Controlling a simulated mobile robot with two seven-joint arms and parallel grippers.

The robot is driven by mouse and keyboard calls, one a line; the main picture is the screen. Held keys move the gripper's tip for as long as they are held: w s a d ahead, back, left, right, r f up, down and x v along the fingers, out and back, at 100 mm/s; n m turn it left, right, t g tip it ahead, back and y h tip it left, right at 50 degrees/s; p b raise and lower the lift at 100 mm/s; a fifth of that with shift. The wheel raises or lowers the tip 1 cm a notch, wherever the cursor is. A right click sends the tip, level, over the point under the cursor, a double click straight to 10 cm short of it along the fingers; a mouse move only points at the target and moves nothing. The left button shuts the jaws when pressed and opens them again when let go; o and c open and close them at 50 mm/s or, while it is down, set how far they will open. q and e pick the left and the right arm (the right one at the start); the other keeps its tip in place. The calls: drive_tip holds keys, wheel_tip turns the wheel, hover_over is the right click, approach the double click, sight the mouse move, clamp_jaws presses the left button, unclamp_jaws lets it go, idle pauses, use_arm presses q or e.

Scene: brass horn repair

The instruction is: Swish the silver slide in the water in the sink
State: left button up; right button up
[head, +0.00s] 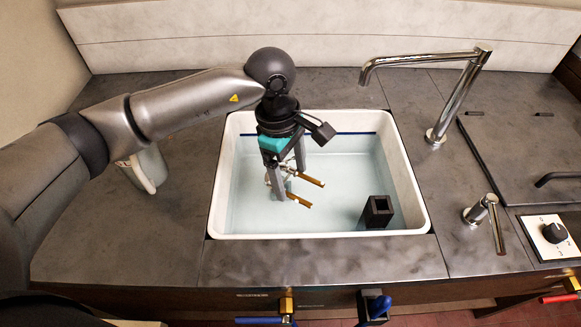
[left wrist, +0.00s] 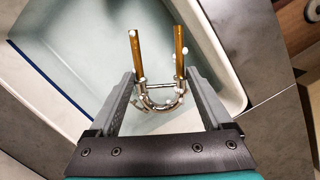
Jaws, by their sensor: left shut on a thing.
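The silver slide (left wrist: 160,102) is a U-shaped silver tube with two brass-coloured legs. My left gripper (head: 287,183) is shut on its silver bend, and the brass legs (head: 308,180) point away to the right in the head view. The left wrist view shows the bend between the two fingers (left wrist: 163,99). The slide is over or in the pale blue water (head: 340,170) of the white sink (head: 222,180). I cannot tell whether it touches the water. My right gripper does not show.
A black square block with a hollow top (head: 378,212) stands in the sink at the front right. A chrome faucet (head: 440,100) rises right of the sink. A smaller chrome fitting (head: 484,210) and a black knob (head: 554,232) are further right. A white handled container (head: 146,167) stands left, behind my arm.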

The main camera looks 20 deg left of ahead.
use_arm(q)
drive_tip(key=shift+f+b, duration=4.5)
drive_tip(key=shift+f, duration=2.85)
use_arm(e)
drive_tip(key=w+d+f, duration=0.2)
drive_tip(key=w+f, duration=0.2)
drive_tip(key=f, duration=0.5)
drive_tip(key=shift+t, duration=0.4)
use_arm(q)
drive_tip(key=shift+d, duration=0.1)
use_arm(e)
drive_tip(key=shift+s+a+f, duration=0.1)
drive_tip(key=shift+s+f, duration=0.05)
use_arm(q)
drive_tip(key=shift+w+d, duration=0.1)
drive_tip(key=shift+d, duration=0.1)
drive_tip(key=shift+w+d+b, duration=0.15)
drive_tip(key=shift+d+b, duration=0.15)
drive_tip(key=shift+d, duration=0.2)
drive_tip(key=shift+w+d+b, duration=0.15)
drive_tip(key=shift+d+b, duration=0.15)
drive_tip(key=shift+d, duration=0.2)
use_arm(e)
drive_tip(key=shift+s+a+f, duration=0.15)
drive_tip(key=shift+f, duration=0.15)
use_arm(q)
drive_tip(key=shift+f, duration=0.1)
drive_tip(key=shift+a, duration=0.15)
